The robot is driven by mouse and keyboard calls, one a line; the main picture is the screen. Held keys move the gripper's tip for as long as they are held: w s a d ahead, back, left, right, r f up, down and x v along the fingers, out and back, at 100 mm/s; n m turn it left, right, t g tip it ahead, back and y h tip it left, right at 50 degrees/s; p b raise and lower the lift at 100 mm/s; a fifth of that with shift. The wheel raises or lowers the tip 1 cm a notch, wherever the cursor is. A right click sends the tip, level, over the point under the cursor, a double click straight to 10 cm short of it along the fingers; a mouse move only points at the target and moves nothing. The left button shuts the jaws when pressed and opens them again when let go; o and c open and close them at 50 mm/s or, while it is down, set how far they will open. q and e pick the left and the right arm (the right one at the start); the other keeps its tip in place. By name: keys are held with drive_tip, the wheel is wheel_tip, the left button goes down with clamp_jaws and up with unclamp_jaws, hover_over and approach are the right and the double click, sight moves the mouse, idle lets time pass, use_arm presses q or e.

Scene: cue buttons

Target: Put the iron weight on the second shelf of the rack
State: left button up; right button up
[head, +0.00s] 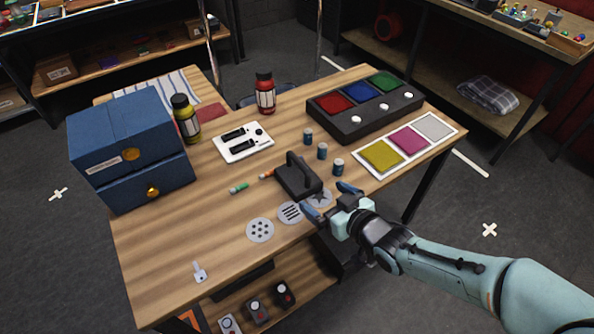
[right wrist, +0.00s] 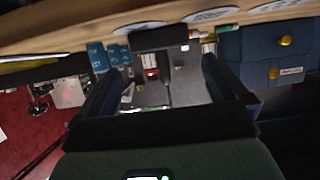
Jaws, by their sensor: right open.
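The iron weight (head: 297,177) is a dark block with an upright handle, standing on the wooden table near its front right edge. My right gripper (head: 328,198) is open and empty, just to the right of and in front of the weight, its fingers pointing toward it. In the right wrist view, a dark block that looks like the weight (right wrist: 165,38) lies ahead, between and beyond the open fingers. Shelving (head: 130,68) stands at the back left and another shelved bench (head: 455,75) at the back right; I cannot tell which is the rack. My left gripper is not in view.
Small blue cylinders (head: 322,151) stand right of the weight; printed discs (head: 260,229) lie in front. Behind are a button box (head: 350,120), a tray of coloured pads (head: 432,150), a white panel (head: 243,142) and bottles (head: 265,95). Blue drawers (head: 130,150) fill the table's left side.

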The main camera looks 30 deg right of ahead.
sight(301, 178)
drive_tip(key=x, duration=0.5)
drive_tip(key=shift+w+f+p, duration=0.1)
drive_tip(key=shift+w+p, duration=0.05)
drive_tip(key=shift+p, duration=0.15)
drive_tip(key=shift+r+x, duration=0.2)
drive_tip(key=shift+x, duration=1.15)
drive_tip(key=shift+r+x, duration=0.15)
drive_tip(key=shift+x, duration=1.2)
drive_tip(key=shift+w, duration=0.1)
drive_tip(key=c, duration=1.7)
drive_tip(key=shift+w+r, duration=0.2)
drive_tip(key=shift+r, duration=0.2)
